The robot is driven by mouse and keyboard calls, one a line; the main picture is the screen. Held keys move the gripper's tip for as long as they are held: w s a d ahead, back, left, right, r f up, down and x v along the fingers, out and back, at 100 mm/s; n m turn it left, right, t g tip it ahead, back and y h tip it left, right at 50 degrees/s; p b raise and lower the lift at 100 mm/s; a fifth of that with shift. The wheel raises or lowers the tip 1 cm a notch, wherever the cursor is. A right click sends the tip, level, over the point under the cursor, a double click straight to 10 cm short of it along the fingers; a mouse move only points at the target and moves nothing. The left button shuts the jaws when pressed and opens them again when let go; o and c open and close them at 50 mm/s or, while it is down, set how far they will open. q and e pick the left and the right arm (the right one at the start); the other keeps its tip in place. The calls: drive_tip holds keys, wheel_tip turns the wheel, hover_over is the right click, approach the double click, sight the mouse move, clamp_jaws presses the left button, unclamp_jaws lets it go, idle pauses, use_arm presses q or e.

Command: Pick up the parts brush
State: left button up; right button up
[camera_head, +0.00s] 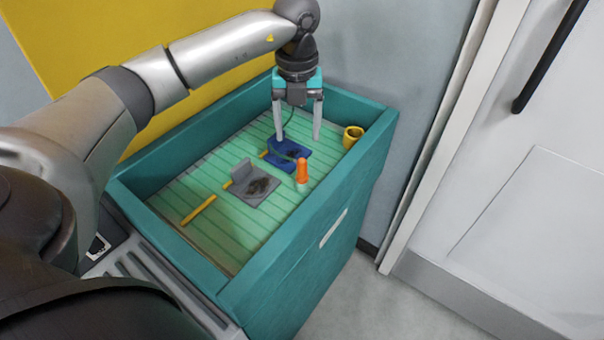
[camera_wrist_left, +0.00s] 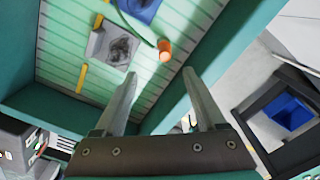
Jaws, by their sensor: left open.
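My left gripper (camera_head: 298,136) is open and empty, pointing down above the far right part of the teal crate; its two fingers also show apart in the left wrist view (camera_wrist_left: 160,76). No item is plainly recognisable as the parts brush. An upright orange piece with a pale lower end (camera_head: 302,172) stands near the crate's right wall, just below the fingers in the picture; its orange end shows in the left wrist view (camera_wrist_left: 165,48). A thin green strip (camera_wrist_left: 135,23) lies beside it there. My right gripper is not in view.
The teal crate (camera_head: 290,240) has raised walls and a slatted green floor. A yellow cup (camera_head: 353,136) sits at the right wall.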

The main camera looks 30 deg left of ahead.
sight(299, 161)
use_arm(q)
wheel_tip(299, 161, down, 8)
drive_tip(key=shift+f+b, duration=0.2)
drive_tip(key=shift+b, duration=0.55)
drive_tip(key=shift+d+f, duration=0.1)
drive_tip(key=shift+f, duration=0.45)
drive_tip(key=f, duration=0.1)
drive_tip(key=f+b, duration=0.1)
drive_tip(key=f, duration=0.2)
drive_tip(key=shift+w+d+f, duration=0.15)
drive_tip(key=shift+w+d, duration=0.05)
drive_tip(key=shift+w, duration=0.15)
drive_tip(key=shift+f+b, duration=0.3)
drive_tip(key=shift+f, duration=0.1)
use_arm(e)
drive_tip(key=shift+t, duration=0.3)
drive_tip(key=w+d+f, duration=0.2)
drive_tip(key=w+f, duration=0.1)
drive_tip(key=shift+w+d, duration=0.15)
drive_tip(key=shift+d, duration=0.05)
use_arm(q)
drive_tip(key=shift+r, duration=0.1)
clamp_jaws()
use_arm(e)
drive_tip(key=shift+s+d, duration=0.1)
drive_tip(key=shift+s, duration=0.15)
